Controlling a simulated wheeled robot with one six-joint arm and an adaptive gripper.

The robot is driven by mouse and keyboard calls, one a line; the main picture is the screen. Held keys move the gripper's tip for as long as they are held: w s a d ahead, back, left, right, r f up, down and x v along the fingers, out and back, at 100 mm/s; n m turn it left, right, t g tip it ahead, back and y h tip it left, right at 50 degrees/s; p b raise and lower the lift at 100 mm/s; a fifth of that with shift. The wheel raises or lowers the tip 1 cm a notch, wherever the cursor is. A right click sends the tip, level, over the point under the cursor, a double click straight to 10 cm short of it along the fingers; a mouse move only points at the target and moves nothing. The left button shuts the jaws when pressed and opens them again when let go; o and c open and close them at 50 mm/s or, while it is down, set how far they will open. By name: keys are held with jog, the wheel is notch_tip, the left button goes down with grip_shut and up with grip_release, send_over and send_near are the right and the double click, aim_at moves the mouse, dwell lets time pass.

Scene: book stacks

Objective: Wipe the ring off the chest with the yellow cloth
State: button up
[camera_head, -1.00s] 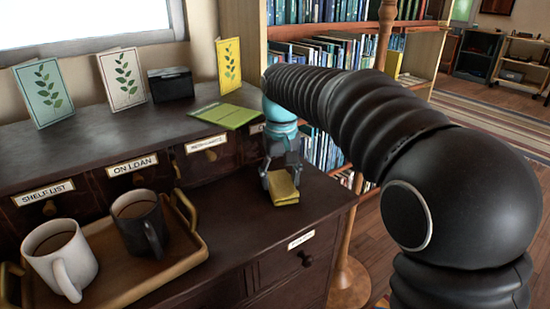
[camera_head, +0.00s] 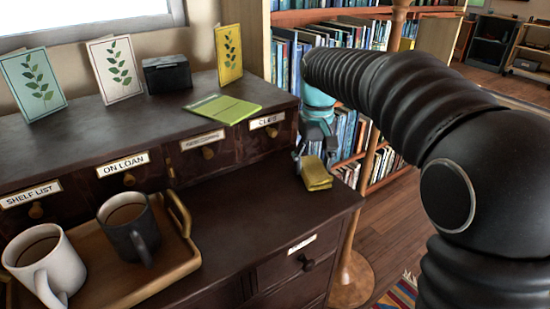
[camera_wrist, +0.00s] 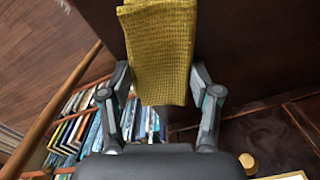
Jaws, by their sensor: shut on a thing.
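The chest (camera_head: 240,215) is dark wood with a lower top surface in front of a raised row of labelled drawers. My gripper (camera_head: 316,152) is shut on the folded yellow cloth (camera_head: 316,176), at the right end of that surface, close to its right edge. In the wrist view the cloth (camera_wrist: 160,50) hangs between the two fingers and shows a woven texture. I cannot tell whether the cloth touches the wood. I see no ring on the bare parts of the chest top; the area behind the cloth is hidden.
A wooden tray (camera_head: 172,283) holds a white mug (camera_head: 55,270) and a dark mug (camera_head: 130,228) at the left. A bookshelf (camera_head: 340,35) and wooden post (camera_head: 372,165) are at right.

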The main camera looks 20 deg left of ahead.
jog(key=shift+s+a+r, duration=0.1)
jog(key=shift+a+r, duration=0.1)
jog(key=shift+r, duration=0.65)
jog(key=shift+d+r, duration=0.2)
jog(key=shift+r, duration=0.9)
jog(key=shift+a+r, duration=0.1)
jog(key=shift+r, duration=1.8)
